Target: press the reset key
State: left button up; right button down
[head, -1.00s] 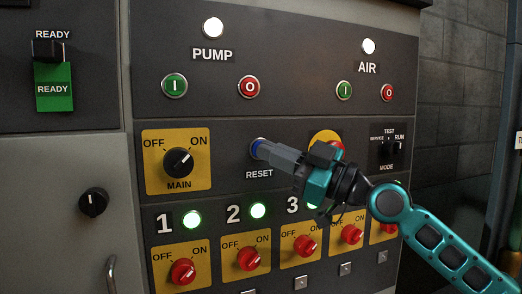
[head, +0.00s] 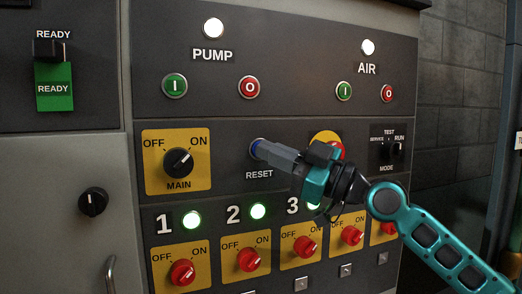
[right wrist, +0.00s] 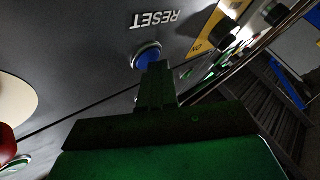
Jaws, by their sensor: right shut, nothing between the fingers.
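The reset key is a round blue button with a pale metal ring. In the head view the blue reset key (head: 256,148) shows above the RESET label, partly hidden by my right gripper's fingertips. My right gripper (head: 263,150) is shut and empty, its tips at the button's face. In the right wrist view the button (right wrist: 146,55) shows just beyond the shut fingertips (right wrist: 157,66), which overlap its lower edge. I cannot tell for sure whether the tips touch it. My left gripper is not in view.
A yellow-backed red button (head: 329,140) sits right of the reset key, partly behind my gripper. The MAIN switch (head: 178,162) is to the left. Red rotary switches (head: 249,260) and lit green lamps (head: 258,211) are below. Pump and air buttons (head: 249,86) are above.

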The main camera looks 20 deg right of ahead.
jog(key=shift+s, duration=0.7)
jog(key=s+b, duration=0.1)
jog(key=s, duration=0.4)
jog(key=shift+a, duration=0.2)
dwell(0.6)
